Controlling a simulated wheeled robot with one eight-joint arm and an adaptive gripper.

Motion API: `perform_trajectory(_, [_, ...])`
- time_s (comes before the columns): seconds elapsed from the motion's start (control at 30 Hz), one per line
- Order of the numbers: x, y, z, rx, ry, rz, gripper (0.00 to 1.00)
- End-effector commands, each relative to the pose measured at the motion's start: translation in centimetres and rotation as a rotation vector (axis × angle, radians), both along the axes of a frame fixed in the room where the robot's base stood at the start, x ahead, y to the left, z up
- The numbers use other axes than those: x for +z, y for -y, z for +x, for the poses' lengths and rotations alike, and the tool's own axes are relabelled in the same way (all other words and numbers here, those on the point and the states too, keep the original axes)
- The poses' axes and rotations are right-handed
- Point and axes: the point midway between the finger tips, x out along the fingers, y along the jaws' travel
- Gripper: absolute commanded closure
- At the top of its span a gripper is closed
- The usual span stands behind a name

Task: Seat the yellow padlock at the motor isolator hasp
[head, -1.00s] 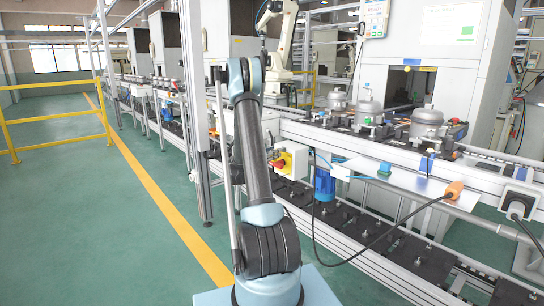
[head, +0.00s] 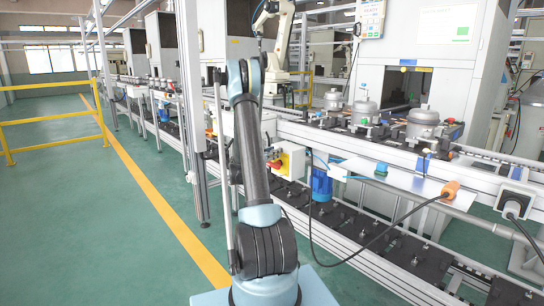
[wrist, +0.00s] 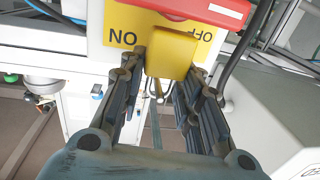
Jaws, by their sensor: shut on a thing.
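In the wrist view, my gripper (wrist: 160,92) is shut on the yellow padlock (wrist: 170,52), with one dark finger along each side of it. The padlock is right in front of the yellow isolator plate (wrist: 122,38) marked ON and OFF, just below the red handle (wrist: 210,10). The shackle and the hasp are hidden, so I cannot tell whether they touch. In the head view, the isolator box (head: 290,160) with its red and yellow switch sits on the line's front rail. My arm hides the gripper and padlock there.
A white shelf (head: 400,182) carries an orange connector (head: 451,188) with a drooping black cable. A black socket (head: 516,202) is at the far right. The green floor on the left is open up to a yellow railing (head: 60,118).

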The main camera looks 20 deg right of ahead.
Motion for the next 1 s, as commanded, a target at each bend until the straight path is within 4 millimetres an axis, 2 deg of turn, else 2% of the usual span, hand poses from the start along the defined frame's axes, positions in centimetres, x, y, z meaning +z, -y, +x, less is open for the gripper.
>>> perform_trajectory(0.1, [0.1, 0.0, 0.1, 0.001, 0.000, -0.004, 1.00])
perform_trajectory(0.13, [0.1, 0.0, 0.1, 0.001, 0.000, -0.004, 0.67])
perform_trajectory(0.23, [0.1, 0.0, 0.1, 0.001, 0.000, -0.004, 0.45])
perform_trajectory(0.67, [0.1, -0.5, -0.1, 0.002, 0.000, -0.002, 0.45])
perform_trajectory(0.83, [0.1, -2.5, -1.2, 0.004, 0.000, -0.002, 0.45])
perform_trajectory(1.0, [0.0, -5.5, -2.6, 0.004, -0.001, -0.002, 0.45])
